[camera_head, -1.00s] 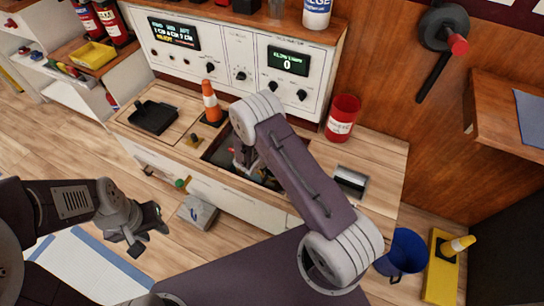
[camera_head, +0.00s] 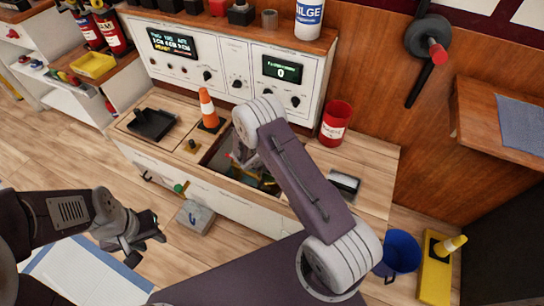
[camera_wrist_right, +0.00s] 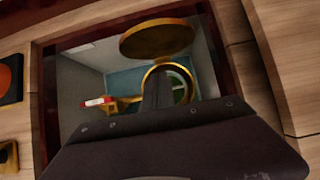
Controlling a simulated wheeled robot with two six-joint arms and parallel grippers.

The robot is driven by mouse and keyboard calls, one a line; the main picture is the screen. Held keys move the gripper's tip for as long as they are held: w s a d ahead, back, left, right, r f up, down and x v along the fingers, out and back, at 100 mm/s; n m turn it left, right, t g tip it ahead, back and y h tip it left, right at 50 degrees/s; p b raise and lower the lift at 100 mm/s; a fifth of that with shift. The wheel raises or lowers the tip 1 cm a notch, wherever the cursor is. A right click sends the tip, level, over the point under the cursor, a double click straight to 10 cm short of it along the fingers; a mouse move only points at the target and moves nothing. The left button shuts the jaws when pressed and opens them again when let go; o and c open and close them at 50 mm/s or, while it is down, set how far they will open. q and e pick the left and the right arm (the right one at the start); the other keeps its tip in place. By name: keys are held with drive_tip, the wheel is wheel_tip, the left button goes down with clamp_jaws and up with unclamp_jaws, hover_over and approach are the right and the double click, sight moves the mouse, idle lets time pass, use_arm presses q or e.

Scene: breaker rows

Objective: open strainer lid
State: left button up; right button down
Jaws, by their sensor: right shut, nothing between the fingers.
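The strainer's brass lid (camera_wrist_right: 157,40) stands tilted up behind its round brass ring (camera_wrist_right: 188,85) in the right wrist view, so the strainer looks open, with a dark green inside. It sits in a recessed well in the wooden counter. My right gripper (camera_wrist_right: 158,88) is shut and empty, in front of the ring and below the lid; whether it touches either is unclear. In the head view my right arm hides most of the well. My left gripper (camera_head: 148,245) is over the floor at lower left, empty, its fingers seemingly apart.
A red-and-white handle (camera_wrist_right: 97,101) lies beside the strainer in the well. An orange cone (camera_head: 207,108) and a black tray (camera_head: 152,124) stand left of the well. A red cup (camera_head: 336,122) stands behind right. A control panel (camera_head: 235,62) rises behind the counter.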

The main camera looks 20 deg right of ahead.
wheel_tip(320, 180, up, 10)
drive_tip(key=s+a+p, duration=0.2)
drive_tip(key=p, duration=0.1)
drive_tip(key=shift+a+f, duration=0.15)
drive_tip(key=shift+f, duration=0.05)
